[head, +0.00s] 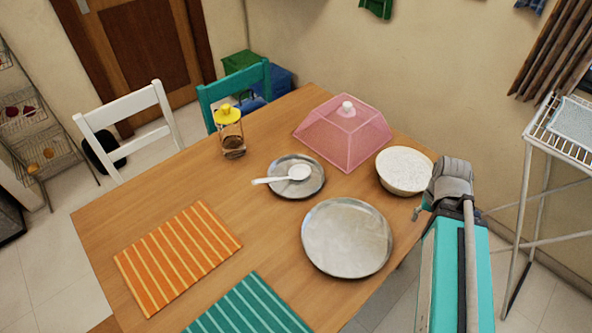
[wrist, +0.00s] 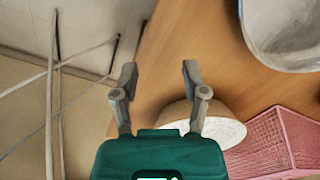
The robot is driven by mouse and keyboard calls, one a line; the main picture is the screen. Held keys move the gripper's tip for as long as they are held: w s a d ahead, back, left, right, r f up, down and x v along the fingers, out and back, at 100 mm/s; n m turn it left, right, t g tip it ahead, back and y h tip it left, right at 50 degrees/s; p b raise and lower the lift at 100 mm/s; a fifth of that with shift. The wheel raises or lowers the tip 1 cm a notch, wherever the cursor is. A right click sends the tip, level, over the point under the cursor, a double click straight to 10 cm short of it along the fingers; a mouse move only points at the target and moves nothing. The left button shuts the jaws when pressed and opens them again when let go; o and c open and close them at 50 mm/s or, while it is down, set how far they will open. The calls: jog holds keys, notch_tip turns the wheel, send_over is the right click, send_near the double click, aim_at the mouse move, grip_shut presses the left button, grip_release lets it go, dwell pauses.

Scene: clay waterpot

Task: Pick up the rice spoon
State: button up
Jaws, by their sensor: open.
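The rice spoon (head: 299,172) is white, with a round head resting on a small metal plate (head: 305,190). Its handle reaches left past the plate's rim. The spoon does not show in the wrist view. My gripper (wrist: 160,72) is open and empty, with its two fingers apart near the table's edge beside the rice bowl. In the head view my arm is at the right edge of the table, well to the right of the spoon, and hides most of the gripper.
A white bowl of rice (head: 404,170) and a larger empty metal plate (head: 347,238) lie between my arm and the spoon. A pink mesh cover (head: 345,135) and a yellow-lidded jar (head: 230,133) stand behind. Striped mats (head: 178,256) lie left; a wire rack (head: 565,130) stands right.

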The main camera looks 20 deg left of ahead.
jog(key=shift+o, duration=0.6)
jog(key=shift+w+a+r, duration=0.15)
jog(key=shift+a, duration=0.1)
jog(key=w+a+r+m+p, duration=0.2)
jog(key=a+r+p, duration=0.1)
jog(key=a, duration=0.8)
jog(key=w+a+r+m+p, duration=0.1)
jog(key=a+r+p, duration=0.2)
jog(key=a, duration=0.8)
jog(key=w+a+r+m+p, duration=0.2)
jog(key=a+r+p, duration=0.15)
jog(key=a, duration=0.65)
jog(key=s+a+r+p, duration=0.1)
jog(key=s+a, duration=0.1)
jog(key=a, duration=0.4)
jog(key=s+a+r+m+p, duration=0.1)
jog(key=s+a+p, duration=0.1)
jog(key=a, duration=0.5)
jog(key=shift+s+r+m, duration=0.25)
jog(key=shift+r+m, duration=0.05)
jog(key=shift+a, duration=0.1)
